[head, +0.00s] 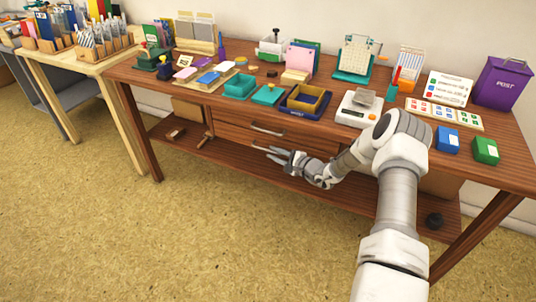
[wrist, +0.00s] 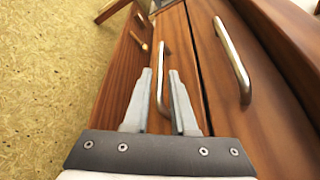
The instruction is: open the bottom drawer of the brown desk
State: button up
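The brown desk (head: 345,155) has two stacked drawers under its top. The bottom drawer (wrist: 182,45) has a metal bar handle (wrist: 162,75); in the head view this drawer is partly hidden by my arm. The upper drawer (wrist: 262,105) has a similar handle (wrist: 232,60), also seen in the head view (head: 268,131), and looks shut. My gripper (head: 275,154) is at the bottom drawer's front. In the wrist view my gripper (wrist: 160,72) has its fingers apart, with the bottom handle showing between them. I cannot tell whether they touch it.
The desk's low shelf (head: 225,155) runs below the drawers. The desktop holds inkpads, a yellow-lined tray (head: 306,98), a scale (head: 358,108) and a purple bin (head: 502,83). A lighter table (head: 85,62) stands at the left. The floor (head: 190,240) in front is clear.

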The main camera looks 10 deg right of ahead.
aim_at(270, 151)
jog(key=shift+b+x, duration=0.4)
jog(key=shift+x, duration=1.4)
grip_shut()
